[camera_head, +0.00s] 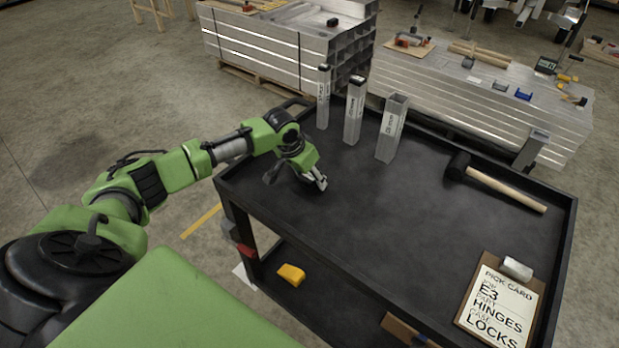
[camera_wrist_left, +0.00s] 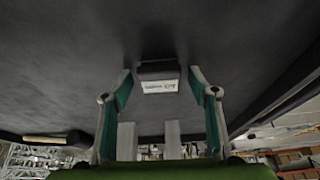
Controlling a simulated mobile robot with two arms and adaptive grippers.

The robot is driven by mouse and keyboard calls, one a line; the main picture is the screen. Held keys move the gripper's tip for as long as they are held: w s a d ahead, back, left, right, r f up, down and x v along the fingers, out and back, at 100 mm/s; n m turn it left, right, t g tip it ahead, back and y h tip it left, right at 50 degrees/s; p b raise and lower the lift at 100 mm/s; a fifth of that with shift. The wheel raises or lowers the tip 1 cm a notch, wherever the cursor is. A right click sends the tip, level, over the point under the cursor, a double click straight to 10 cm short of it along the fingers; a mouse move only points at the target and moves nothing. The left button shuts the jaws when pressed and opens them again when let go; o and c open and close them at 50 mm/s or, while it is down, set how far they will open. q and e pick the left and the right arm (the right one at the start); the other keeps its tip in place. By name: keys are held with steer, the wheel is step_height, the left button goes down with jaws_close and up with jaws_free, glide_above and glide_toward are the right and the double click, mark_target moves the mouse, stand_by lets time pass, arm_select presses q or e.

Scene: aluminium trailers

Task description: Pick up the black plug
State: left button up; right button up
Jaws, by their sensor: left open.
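A small dark block with a white printed label (camera_wrist_left: 158,72), which looks like the black plug, sits on the black cart top between the fingers in the left wrist view. I cannot make it out in the head view, where my gripper seems to hide it. My left gripper (camera_head: 316,183) is low over the left part of the cart top. In the wrist view its two fingers (camera_wrist_left: 158,92) are spread, one on each side of the block, with gaps. Three upright metal tubes stand behind it; the left (camera_head: 323,100) and middle (camera_head: 354,112) have black tops, the right (camera_head: 390,130) looks open.
The black cart (camera_head: 400,215) has a raised rim. A mallet (camera_head: 500,187) lies at its right, and a pick-card clipboard (camera_head: 500,305) at its front right. The middle is clear. A yellow item (camera_head: 291,275) is on the lower shelf. Metal stacks stand behind.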

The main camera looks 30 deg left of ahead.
arm_select(q)
steer(key=c, duration=1.2)
